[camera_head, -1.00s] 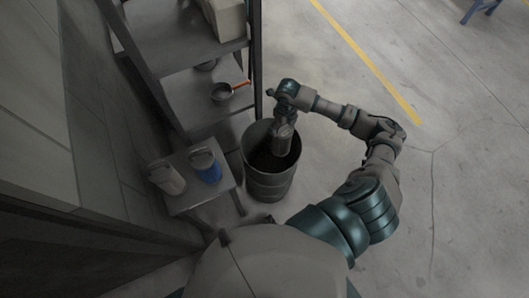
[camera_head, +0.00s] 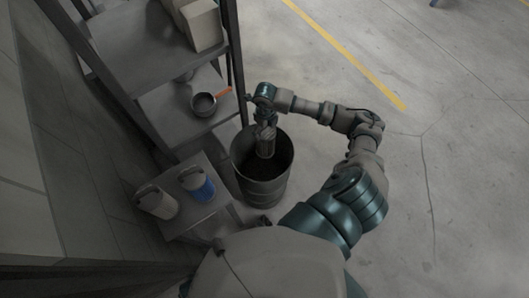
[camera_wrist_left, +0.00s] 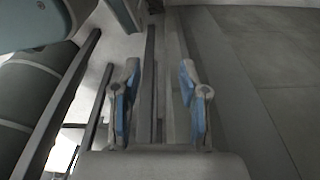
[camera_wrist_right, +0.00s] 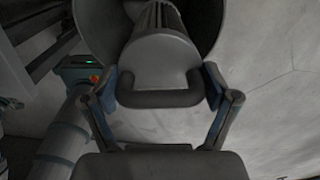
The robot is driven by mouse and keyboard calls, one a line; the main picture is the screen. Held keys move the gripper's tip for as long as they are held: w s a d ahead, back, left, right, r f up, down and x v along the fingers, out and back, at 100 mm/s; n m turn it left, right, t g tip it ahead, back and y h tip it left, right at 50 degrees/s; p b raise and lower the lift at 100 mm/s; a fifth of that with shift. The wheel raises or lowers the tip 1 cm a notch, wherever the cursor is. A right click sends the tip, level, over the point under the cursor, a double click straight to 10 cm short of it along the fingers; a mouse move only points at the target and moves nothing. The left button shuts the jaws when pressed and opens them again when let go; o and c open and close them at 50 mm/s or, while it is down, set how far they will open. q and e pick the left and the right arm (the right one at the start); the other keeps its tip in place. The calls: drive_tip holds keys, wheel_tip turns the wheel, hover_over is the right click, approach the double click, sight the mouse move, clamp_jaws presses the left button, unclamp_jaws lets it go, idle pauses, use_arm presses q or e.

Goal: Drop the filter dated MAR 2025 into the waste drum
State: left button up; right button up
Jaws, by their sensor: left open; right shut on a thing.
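My right gripper (camera_wrist_right: 160,95) is shut on the handle of a grey ribbed filter (camera_wrist_right: 160,55). No date label is readable on it. In the head view my right gripper (camera_head: 265,133) is above the grey waste drum (camera_head: 262,190), and the filter (camera_head: 265,150) hangs at the drum's mouth, its lower end over the dark inside. The drum's round wall (camera_wrist_right: 208,25) also shows around the filter in the right wrist view. My left gripper (camera_wrist_left: 160,95) is open and empty in the left wrist view; it is not visible in the head view.
A shelf rack (camera_head: 145,50) stands left of the drum, with a pan (camera_head: 203,104) and pale boxes (camera_head: 200,28) on it. A small table (camera_head: 215,208) holds a white jug (camera_head: 157,203) and a blue-and-white jug (camera_head: 197,186). The floor to the right is clear.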

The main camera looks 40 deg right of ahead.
use_arm(q)
drive_tip(key=shift+w+r+b, duration=0.2)
drive_tip(key=shift+w+r, duration=0.2)
drive_tip(key=shift+r, duration=0.2)
drive_tip(key=shift+w+r+b, duration=0.15)
drive_tip(key=shift+w+r, duration=0.2)
drive_tip(key=shift+r, duration=0.2)
use_arm(e)
drive_tip(key=shift+a+f, duration=0.1)
drive_tip(key=shift+f, duration=0.55)
drive_tip(key=o, duration=1.2)
wheel_tip(320, 180, up, 12)
drive_tip(key=shift+f, duration=0.1)
